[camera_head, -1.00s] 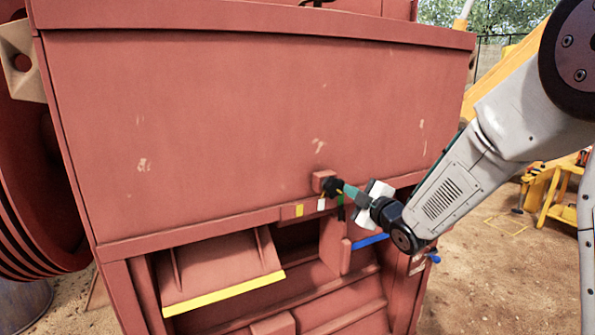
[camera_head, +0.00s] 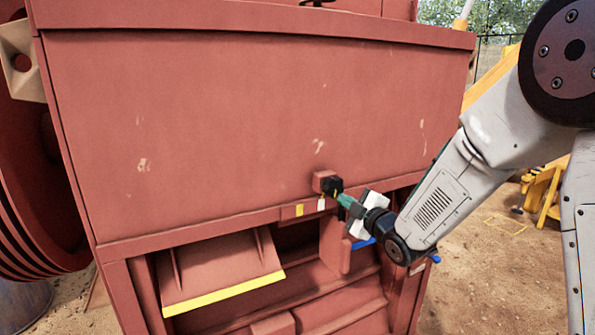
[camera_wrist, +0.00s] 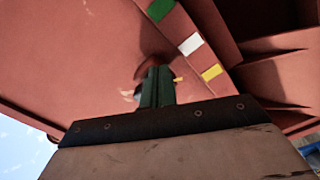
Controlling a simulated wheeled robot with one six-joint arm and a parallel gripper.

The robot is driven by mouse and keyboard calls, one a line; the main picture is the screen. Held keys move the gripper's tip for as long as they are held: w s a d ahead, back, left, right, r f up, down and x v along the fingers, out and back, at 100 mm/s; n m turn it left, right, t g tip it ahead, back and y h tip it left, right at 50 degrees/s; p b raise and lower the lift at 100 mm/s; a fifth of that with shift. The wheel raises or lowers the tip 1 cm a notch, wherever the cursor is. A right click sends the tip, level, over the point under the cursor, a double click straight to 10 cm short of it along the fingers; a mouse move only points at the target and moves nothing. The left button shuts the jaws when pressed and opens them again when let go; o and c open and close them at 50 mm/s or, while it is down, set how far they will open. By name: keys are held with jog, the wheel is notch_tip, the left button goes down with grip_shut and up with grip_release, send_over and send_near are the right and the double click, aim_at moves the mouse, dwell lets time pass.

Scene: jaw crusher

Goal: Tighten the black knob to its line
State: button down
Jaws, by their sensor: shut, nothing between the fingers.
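The black knob (camera_head: 333,185) sits on a small red block (camera_head: 323,178) on the front of the red crusher. A small yellow mark shows by the knob, also in the wrist view (camera_wrist: 178,79). My gripper (camera_head: 342,197) is shut and empty, its green fingertips close to the knob's lower right side. I cannot tell whether they touch it. In the wrist view my shut fingers (camera_wrist: 157,75) point at the knob's place and hide most of it. A white label (camera_head: 321,204) and a yellow label (camera_head: 299,210) lie on the ledge below. A green label (camera_wrist: 160,9) shows in the wrist view.
The crusher's red front panel (camera_head: 220,120) fills the left and middle. Below the ledge are open recesses and a flap with a yellow edge (camera_head: 225,293). A blue bar (camera_head: 363,243) lies under my gripper.

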dwell(0.5)
jog(key=v, duration=0.6)
jog(key=shift+d+f, duration=0.2)
jog(key=shift+f, duration=0.1)
